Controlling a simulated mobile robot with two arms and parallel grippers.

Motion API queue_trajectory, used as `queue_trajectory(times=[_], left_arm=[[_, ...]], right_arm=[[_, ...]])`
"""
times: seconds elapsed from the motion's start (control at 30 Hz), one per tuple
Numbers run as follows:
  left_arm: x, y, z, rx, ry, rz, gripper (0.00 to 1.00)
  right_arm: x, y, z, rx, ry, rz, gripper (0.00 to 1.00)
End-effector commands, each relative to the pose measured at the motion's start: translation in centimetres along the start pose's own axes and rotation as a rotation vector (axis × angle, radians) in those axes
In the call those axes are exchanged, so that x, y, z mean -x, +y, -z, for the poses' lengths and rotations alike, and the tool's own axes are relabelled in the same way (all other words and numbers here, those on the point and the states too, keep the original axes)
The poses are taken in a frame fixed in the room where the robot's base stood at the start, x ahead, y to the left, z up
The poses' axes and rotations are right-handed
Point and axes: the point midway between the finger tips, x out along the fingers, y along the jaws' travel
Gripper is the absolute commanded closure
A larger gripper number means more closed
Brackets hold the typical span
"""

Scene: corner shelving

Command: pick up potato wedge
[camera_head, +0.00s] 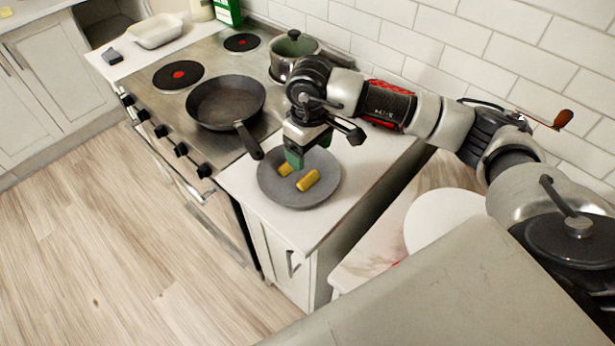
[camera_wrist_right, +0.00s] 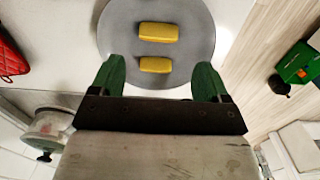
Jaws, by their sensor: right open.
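Two yellow potato wedges lie apart on a round grey plate (camera_head: 270,188) on the white counter. One potato wedge (camera_head: 308,180) lies nearer the plate's middle, and the other potato wedge (camera_head: 285,169) is close to my gripper and partly hidden. In the right wrist view one wedge (camera_wrist_right: 158,32) lies farther from my fingers and the other wedge (camera_wrist_right: 155,65) lies nearer, between the lines of the fingertips. My right gripper (camera_head: 294,158) has green fingertips and is over the plate. In the right wrist view the gripper (camera_wrist_right: 158,75) is open and empty. My left gripper is not in view.
A dark frying pan (camera_head: 225,101) sits on the stove left of the plate, its handle pointing towards it. A lidded pot (camera_head: 290,60) stands behind. A red mitt (camera_wrist_right: 10,55) shows in the right wrist view. A white round plate (camera_head: 440,215) lies at the right.

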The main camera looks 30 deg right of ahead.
Motion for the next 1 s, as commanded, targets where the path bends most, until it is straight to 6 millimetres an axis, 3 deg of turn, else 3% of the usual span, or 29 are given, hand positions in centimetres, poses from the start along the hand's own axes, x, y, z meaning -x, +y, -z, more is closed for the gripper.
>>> queue_trajectory(times=[0.2,0.47,0.7,1.0], left_arm=[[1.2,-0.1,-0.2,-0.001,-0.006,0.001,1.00],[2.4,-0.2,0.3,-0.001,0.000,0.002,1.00],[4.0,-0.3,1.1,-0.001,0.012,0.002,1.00],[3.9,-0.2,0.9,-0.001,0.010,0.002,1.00]], right_arm=[[-3.2,-0.1,0.0,0.000,-0.003,0.003,0.23],[-5.2,0.0,0.2,-0.001,-0.005,0.004,0.23],[-8.7,0.2,0.7,-0.001,-0.003,0.003,0.23],[-9.5,0.3,0.8,0.001,0.001,0.002,0.23]])
